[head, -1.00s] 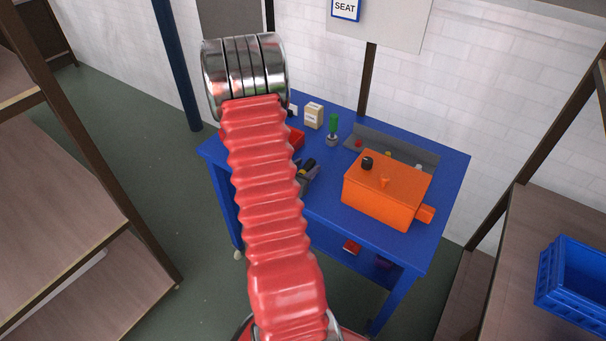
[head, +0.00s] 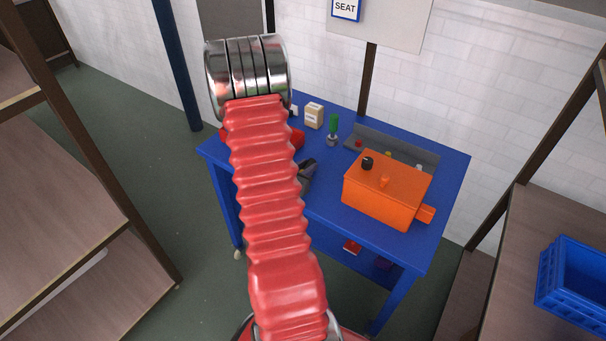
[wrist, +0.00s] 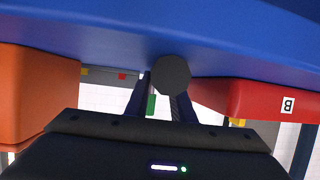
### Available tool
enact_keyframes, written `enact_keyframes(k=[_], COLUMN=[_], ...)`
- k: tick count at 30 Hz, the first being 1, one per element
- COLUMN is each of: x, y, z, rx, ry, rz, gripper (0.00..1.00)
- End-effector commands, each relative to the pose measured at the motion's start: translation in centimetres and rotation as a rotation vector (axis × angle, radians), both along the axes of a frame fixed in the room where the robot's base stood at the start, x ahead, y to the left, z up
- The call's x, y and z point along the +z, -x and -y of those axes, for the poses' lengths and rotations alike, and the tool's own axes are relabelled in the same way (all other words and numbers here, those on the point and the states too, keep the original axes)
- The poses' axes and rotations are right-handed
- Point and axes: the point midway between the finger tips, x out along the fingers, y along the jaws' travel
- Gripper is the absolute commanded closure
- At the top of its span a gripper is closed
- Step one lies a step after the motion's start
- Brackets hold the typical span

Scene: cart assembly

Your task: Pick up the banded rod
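In the wrist view, a dark, many-sided round end (wrist: 171,75), seemingly the banded rod's, faces the camera against the blue table. Its length and bands are hidden. My gripper (wrist: 161,98) has its fingers apart, with a gap between them. The rod end overlaps the right finger's tip and sits off the middle of the gap; I cannot tell whether they touch. In the head view, my gripper (head: 307,168) is low over the table, mostly hidden behind my red arm. The rod cannot be made out there.
An orange box (head: 388,190) stands on the blue table (head: 443,190) right of my gripper. A red bin (wrist: 268,100) is on the other side. A green-handled tool (head: 333,126) and a cream box (head: 313,115) stand at the back. A blue crate (head: 575,275) is far right.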

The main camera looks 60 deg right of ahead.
Motion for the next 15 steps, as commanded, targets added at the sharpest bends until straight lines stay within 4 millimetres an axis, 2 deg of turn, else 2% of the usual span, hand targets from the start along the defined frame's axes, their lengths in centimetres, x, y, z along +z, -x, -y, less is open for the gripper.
enact_keyframes(k=[1, 7, 15], x=[0.00, 0.00, 0.04], y=[0.01, 0.01, 0.01], z=[0.00, 0.00, 0.01], rx=[0.000, 0.000, 0.000], ry=[0.000, 0.000, 0.000], rz=[0.000, 0.000, 0.000], gripper=[0.85, 0.99, 1.00])
